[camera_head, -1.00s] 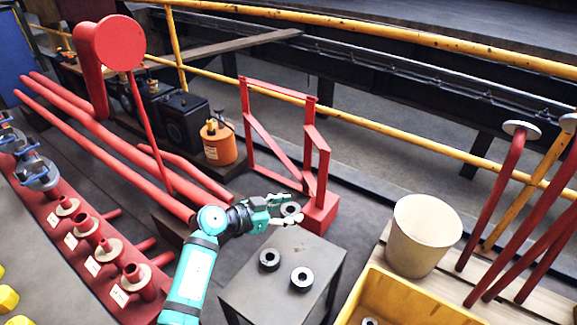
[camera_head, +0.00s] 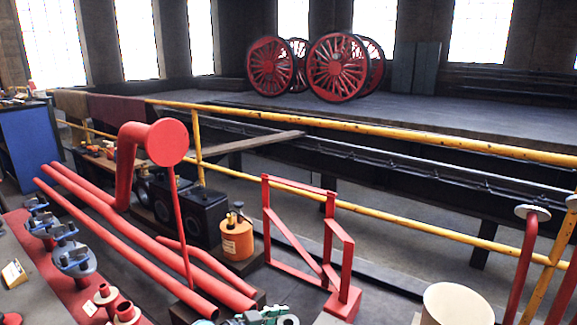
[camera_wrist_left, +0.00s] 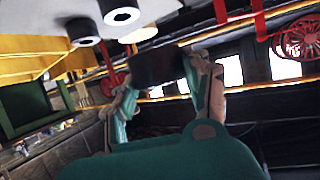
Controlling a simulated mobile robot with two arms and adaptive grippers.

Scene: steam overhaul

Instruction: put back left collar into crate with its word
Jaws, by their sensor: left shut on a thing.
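My left gripper (camera_head: 272,317) shows at the bottom edge of the head view, mostly cut off. It is shut on a dark collar with a pale ring face (camera_head: 289,320). In the left wrist view, the fingers (camera_wrist_left: 163,92) hold the dark collar (camera_wrist_left: 158,66) between them, clear of the table. Two other dark collars with pale end faces, one (camera_wrist_left: 83,32) and another (camera_wrist_left: 121,11), rest on the pale tabletop (camera_wrist_left: 60,12). My right gripper is in neither view.
A red frame (camera_head: 345,300) stands just beyond the gripper, with a pale bucket (camera_head: 458,303) to its right. A yellow railing (camera_head: 400,129) crosses behind.

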